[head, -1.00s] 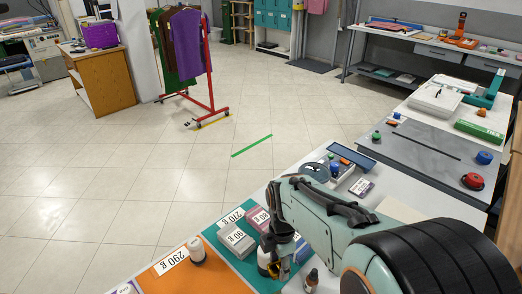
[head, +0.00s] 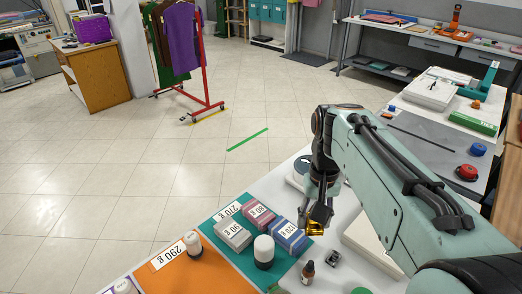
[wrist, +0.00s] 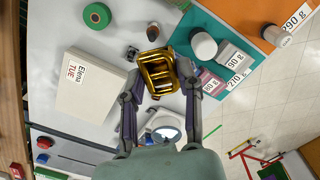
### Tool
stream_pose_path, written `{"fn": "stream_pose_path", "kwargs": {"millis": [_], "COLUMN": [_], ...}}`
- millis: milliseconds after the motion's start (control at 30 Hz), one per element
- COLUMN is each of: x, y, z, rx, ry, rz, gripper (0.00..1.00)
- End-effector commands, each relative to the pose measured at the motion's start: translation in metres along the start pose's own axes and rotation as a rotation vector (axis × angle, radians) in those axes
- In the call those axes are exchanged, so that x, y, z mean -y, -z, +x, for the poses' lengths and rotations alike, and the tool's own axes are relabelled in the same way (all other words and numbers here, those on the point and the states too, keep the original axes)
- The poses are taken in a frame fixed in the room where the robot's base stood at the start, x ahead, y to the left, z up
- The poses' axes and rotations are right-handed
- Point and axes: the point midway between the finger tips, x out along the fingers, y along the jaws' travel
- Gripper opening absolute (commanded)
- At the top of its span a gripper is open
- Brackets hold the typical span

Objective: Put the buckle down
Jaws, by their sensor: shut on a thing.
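A gold, ladder-like buckle (head: 316,228) is held between the fingertips of my gripper (head: 318,218). In the wrist view the buckle (wrist: 158,72) sits between the two fingers (wrist: 157,88), with its bars facing the camera. My gripper is shut on it. In the head view it appears at the right edge of the teal mat (head: 238,264), near the blue 120 g box (head: 289,237). The wrist view shows white tabletop (wrist: 112,40) around it. I cannot tell how high the buckle is above the table.
A dropper bottle (head: 308,272) and a small dark metal item (head: 332,259) stand near the buckle. A white jar (head: 264,252), grey box (head: 232,234) and pink box (head: 259,214) are on the teal mat. A white box (wrist: 88,92) and green roll (wrist: 97,16) lie left in the wrist view.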

Motion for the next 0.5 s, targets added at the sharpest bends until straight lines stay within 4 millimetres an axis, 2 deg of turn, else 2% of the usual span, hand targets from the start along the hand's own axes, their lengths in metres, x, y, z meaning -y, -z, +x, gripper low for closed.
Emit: {"fn": "stream_pose_path", "kwargs": {"millis": [167,233,367,500], "x": [0.0,0.0,0.013,0.042], "y": [0.015,0.026,0.034,0.022], "z": [0.001,0.01,0.053,0.108], "rx": [0.0,0.004,0.009,0.011], "ry": [0.0,0.0,0.001,0.001], "rz": [-0.063,-0.124,-0.278,-0.455], "gripper": [0.0,0.0,0.0,0.0]}}
